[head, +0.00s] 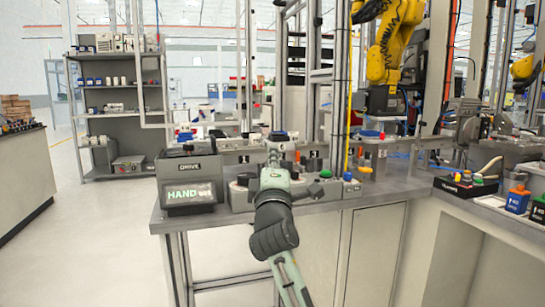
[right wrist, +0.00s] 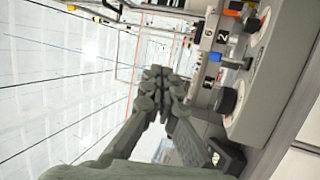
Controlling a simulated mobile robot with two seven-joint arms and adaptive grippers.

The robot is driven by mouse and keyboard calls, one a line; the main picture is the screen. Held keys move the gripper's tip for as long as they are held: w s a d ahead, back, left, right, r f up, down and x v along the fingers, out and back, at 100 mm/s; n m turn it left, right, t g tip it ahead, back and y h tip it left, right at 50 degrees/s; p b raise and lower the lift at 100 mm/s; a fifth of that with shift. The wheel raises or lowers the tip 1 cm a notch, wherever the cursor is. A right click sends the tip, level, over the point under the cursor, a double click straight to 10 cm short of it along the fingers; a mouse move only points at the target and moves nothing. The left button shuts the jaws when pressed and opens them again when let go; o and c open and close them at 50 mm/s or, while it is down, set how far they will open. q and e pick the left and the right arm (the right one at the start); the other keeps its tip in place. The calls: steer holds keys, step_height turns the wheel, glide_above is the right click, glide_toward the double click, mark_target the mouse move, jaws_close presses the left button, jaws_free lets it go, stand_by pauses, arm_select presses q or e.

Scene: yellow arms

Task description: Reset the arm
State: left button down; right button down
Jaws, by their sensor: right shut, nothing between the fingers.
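My right gripper (head: 277,160) reaches up from the bottom of the head view and stands in front of the grey control panel (head: 240,200). Its fingers are shut and empty in the right wrist view (right wrist: 158,85), beside the panel. My gripper hides part of the panel; contact cannot be told. A drive box (head: 189,180) beside it reads "HAND". A yellow robot arm (head: 384,60) stands behind the bench. My left gripper is out of view.
The grey bench top (head: 375,192) has a clear front strip right of the panel. Metal posts (head: 313,90) rise behind it. Shelving (head: 120,97) stands back left; the floor (head: 100,230) at left is open.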

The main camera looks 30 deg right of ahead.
stand_by(0.4)
steer(key=s+a+f+m+g+y, duration=0.1)
steer(key=s+f+m+g+y, duration=0.2)
steer(key=f, duration=1.7)
steer(key=s+a+f+m+g+y, duration=0.1)
steer(key=s+f+g+y, duration=0.3)
steer(key=f, duration=1.5)
steer(key=s+a+f+m+g+y, duration=0.1)
steer(key=s+f+g, duration=0.3)
steer(key=s+f, duration=0.8)
steer(key=s+a+f+m+g+y, duration=0.1)
steer(key=s+a+f+m+g, duration=0.3)
steer(key=s+f, duration=0.8)
steer(key=s+g, duration=0.1)
steer(key=s, duration=0.1)
steer(key=shift+s+a+f, duration=0.15)
steer(key=shift+s+f, duration=0.15)
steer(key=shift+f, duration=0.05)
